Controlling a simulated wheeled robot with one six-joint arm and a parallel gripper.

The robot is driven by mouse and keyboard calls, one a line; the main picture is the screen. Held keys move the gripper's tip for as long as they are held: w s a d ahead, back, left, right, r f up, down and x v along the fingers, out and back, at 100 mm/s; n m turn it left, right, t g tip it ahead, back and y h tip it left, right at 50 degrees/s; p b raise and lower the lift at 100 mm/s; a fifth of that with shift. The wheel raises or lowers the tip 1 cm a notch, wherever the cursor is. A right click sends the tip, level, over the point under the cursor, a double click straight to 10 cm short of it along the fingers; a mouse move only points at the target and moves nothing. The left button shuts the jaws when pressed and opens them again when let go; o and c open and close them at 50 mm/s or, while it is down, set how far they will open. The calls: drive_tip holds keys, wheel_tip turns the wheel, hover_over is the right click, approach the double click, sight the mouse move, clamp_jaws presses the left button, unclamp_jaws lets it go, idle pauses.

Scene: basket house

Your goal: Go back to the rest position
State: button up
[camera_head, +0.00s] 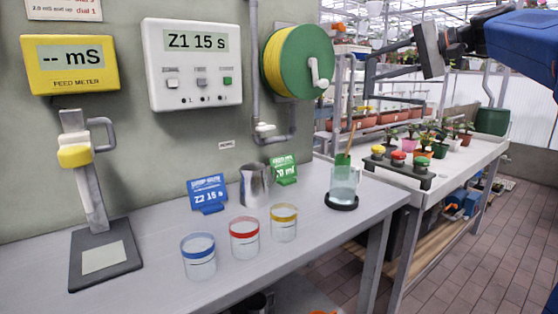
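My gripper (373,64) is at the upper right, at the end of my blue arm, raised above the far bench and pointing left. Its two dark fingers show one above the other with a gap between them. Nothing shows held in the gap. The gripper is apart from the benches and from everything on them. Greenhouse shelving behind it makes its outline hard to read.
A grey bench (150,245) holds a meter stand (92,190), lidded jars (244,240), a steel cup (254,185) and a beaker (343,185). A hose reel (300,62) hangs on the wall. The far bench (480,160) carries potted plants and coloured buttons (398,158). Brick floor (480,250) is clear at right.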

drive_tip(key=s+f+n+g+h, duration=0.1)
drive_tip(key=s+f+h, duration=0.3)
drive_tip(key=s+f, duration=0.8)
drive_tip(key=s+d+f+n+g+h, duration=0.1)
drive_tip(key=s+f+n+h, duration=0.1)
drive_tip(key=s+f, duration=1.1)
drive_tip(key=s+f+n+g+h, duration=0.1)
drive_tip(key=s+f+h, duration=0.4)
drive_tip(key=s+f, duration=0.7)
wheel_tip(320, 180, down, 11)
drive_tip(key=shift+s+d+f+n+g+h, duration=0.15)
drive_tip(key=shift+d+n+g+h, duration=0.2)
drive_tip(key=shift+n, duration=0.35)
